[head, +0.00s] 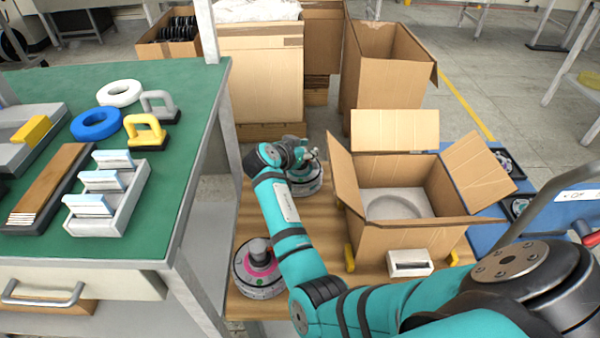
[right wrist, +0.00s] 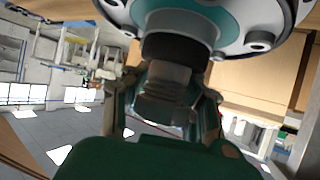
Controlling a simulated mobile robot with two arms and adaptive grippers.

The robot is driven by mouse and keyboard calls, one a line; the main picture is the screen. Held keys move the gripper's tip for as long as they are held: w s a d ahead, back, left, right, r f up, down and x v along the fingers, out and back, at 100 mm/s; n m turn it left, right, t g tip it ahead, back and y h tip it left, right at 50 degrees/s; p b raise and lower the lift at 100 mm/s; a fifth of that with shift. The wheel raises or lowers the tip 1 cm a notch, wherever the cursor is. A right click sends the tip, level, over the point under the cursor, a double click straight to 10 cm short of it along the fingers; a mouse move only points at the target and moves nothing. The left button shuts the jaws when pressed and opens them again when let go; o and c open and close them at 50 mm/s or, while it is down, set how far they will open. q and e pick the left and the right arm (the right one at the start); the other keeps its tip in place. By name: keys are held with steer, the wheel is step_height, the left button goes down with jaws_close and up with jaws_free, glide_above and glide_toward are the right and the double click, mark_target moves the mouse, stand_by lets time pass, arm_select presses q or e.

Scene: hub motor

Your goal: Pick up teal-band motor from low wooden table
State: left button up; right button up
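The teal-band motor (head: 303,184) stands at the far part of the low wooden table (head: 325,225), partly covered by my right arm. In the right wrist view its teal face (right wrist: 215,20) and dark shaft (right wrist: 166,85) fill the top. My right gripper (head: 306,160) is at the motor's top. In the right wrist view its fingers (right wrist: 165,108) stand on both sides of the shaft. Whether both press on it cannot be told. A pink-band motor (head: 259,268) stands at the table's near left. My left gripper is out of view.
An open cardboard box (head: 400,238) with a grey round insert stands right of the motors. A small white block (head: 409,263) is in front of it. The green workbench (head: 165,210) borders the left. Tall cartons (head: 262,85) stand behind. A blue surface (head: 495,222) lies right.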

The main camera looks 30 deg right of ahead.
jaws_close()
steer(key=shift+f, duration=0.1)
stand_by(0.7)
